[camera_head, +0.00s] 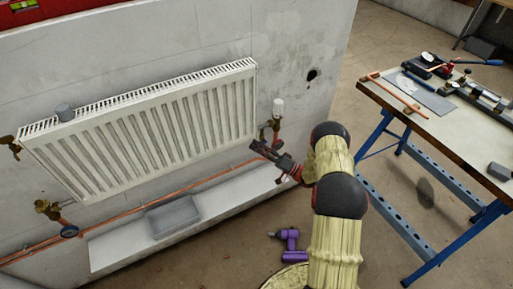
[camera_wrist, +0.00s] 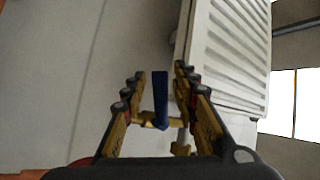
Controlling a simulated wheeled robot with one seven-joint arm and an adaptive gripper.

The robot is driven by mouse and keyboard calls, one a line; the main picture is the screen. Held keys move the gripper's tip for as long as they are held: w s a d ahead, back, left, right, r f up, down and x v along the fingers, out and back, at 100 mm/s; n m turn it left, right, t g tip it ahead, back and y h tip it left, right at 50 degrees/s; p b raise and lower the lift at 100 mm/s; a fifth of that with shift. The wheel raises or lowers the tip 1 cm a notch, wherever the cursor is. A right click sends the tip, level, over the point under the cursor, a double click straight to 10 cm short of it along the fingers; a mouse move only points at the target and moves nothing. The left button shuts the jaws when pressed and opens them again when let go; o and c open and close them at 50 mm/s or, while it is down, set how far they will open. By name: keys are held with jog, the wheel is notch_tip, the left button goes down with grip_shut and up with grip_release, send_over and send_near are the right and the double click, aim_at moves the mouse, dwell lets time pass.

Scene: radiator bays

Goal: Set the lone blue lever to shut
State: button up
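The blue lever (camera_wrist: 160,98) stands upright in the wrist view, on a brass valve (camera_wrist: 148,121). My gripper (camera_wrist: 160,74) is open, with one finger on each side of the lever and a visible gap on both sides. In the head view my gripper (camera_head: 264,148) is beside the lower right corner of the white radiator (camera_head: 150,130), next to the pipe fittings there. The lever itself cannot be made out in the head view; my gripper covers that spot.
The radiator (camera_wrist: 228,45) is close on the right in the wrist view. A copper pipe (camera_head: 110,218) runs below it, above a ledge with a grey box (camera_head: 172,216). A purple drill (camera_head: 290,239) lies on the floor. A workbench (camera_head: 440,125) with tools stands at the right.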

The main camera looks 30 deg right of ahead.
jog(key=v, duration=0.8)
jog(key=shift+c, duration=0.2)
